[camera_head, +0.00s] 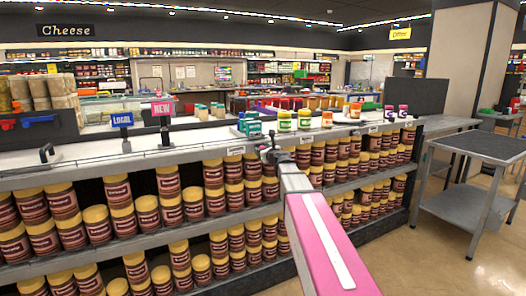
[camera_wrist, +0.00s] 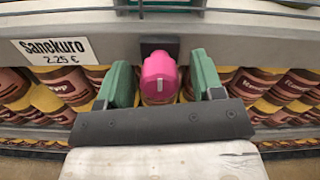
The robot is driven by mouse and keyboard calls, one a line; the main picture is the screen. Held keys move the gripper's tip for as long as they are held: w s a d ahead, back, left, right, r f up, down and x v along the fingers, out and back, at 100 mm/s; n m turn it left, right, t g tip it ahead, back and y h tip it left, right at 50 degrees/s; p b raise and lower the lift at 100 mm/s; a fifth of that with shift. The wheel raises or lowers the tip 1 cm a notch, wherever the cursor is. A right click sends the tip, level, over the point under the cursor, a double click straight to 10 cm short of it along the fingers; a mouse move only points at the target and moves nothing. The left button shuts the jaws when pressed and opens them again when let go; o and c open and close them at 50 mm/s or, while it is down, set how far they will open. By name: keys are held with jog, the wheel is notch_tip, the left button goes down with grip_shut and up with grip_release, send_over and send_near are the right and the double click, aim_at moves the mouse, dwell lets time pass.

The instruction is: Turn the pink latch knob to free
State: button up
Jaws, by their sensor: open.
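The pink latch knob (camera_wrist: 159,77) is in the wrist view, in front of a dark plate (camera_wrist: 159,47) on the grey shelf edge. A short white mark shows on the knob's lower face, pointing roughly straight down in the picture. My gripper (camera_wrist: 161,64) is open, with one green finger on each side of the knob. A gap shows between the knob and each finger, wider on the right.
A price card (camera_wrist: 56,50) is on the shelf edge left of the knob. Brown jars with yellow lids (camera_head: 213,172) fill the lower shelves. Small jars (camera_head: 285,121) and teal items (camera_head: 251,126) stand on the top. A grey table (camera_head: 485,146) stands at right, with clear floor before it.

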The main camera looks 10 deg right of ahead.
jog(key=shift+w, duration=0.15)
jog(key=shift+a, duration=0.1)
jog(key=c, duration=0.9)
jog(key=shift+n, duration=0.3)
jog(key=n, duration=0.3)
jog(key=shift+n, duration=0.3)
jog(key=n, duration=1.3)
jog(key=shift+n, duration=0.3)
